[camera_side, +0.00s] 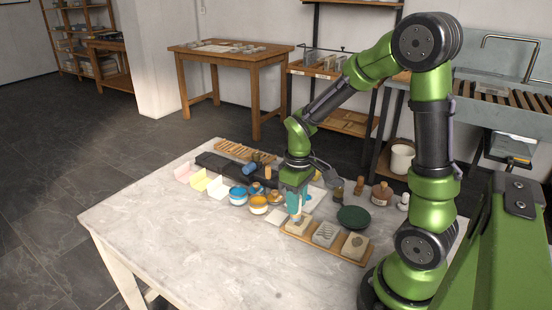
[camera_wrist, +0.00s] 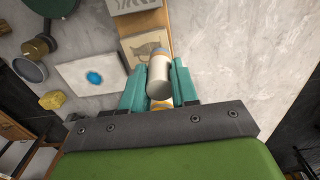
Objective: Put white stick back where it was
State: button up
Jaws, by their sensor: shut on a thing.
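The wooden board (camera_side: 312,240) also carries two other stones (camera_side: 325,234) (camera_side: 355,246). The table's front left is clear.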

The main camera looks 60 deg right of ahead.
jog(key=w, duration=0.2)
jog(key=w+d, duration=0.1)
jog(key=w, duration=0.1)
jog(key=w+d, duration=0.1)
jog(key=w, duration=0.1)
jog(key=shift+w+f, duration=0.45)
jog(key=shift+f, duration=0.75)
jog(key=shift+w+f, duration=0.1)
jog(key=shift+f, duration=0.8)
jog(key=shift+f, duration=0.1)
jog(key=o, duration=0.9)
jog(key=shift+o, duration=0.2)
